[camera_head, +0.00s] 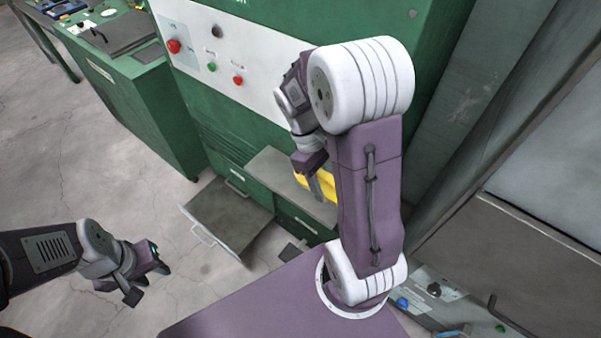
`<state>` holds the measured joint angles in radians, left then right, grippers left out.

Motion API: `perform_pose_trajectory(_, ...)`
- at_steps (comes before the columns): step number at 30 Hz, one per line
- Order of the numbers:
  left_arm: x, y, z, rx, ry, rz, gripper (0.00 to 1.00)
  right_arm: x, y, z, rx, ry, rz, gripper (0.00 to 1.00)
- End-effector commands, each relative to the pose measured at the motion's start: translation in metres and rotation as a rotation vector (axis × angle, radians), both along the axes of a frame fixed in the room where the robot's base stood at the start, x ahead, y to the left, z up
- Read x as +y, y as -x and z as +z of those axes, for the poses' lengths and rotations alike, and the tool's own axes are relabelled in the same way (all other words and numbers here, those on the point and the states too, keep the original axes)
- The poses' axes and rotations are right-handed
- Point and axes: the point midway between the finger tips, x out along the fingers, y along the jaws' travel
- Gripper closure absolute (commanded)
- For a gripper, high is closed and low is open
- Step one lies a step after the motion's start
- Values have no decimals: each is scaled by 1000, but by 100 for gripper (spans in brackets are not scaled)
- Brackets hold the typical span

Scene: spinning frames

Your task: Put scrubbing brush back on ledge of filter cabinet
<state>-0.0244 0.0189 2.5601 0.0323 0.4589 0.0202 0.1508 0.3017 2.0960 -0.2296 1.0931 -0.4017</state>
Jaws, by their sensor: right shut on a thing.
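The filter cabinet appears to be the green machine (225,120) with a pale control panel. A grey-beige ledge (272,168) juts from its front, low down. A yellow object (328,184), likely the scrubbing brush, shows at the ledge just below my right gripper (311,163). My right arm hides much of it, and whether it rests on the ledge cannot be told. My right gripper points down and is shut on this yellow object. My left gripper (146,277) is open and empty above the floor at the lower left.
A grey drawer or tray (230,215) with a handle sticks out low, left of the ledge. A green workbench (130,75) with tools stands at the upper left. A grey cabinet (510,250) is at the right. The concrete floor (70,160) at the left is clear.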

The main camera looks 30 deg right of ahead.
Motion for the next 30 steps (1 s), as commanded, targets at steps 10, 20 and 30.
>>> perform_pose_trajectory(10, 0, 0, -1, 0, 0, 0, 64, 2, -61, -38, 3, 0, 1, 88)
perform_pose_trajectory(20, 0, 0, 0, 0, 0, 0, 64, 5, -115, -70, 1, 0, -1, 88)
perform_pose_trajectory(30, 0, 0, -2, 0, 0, 0, 64, 5, -116, -95, 6, -1, 0, 88)
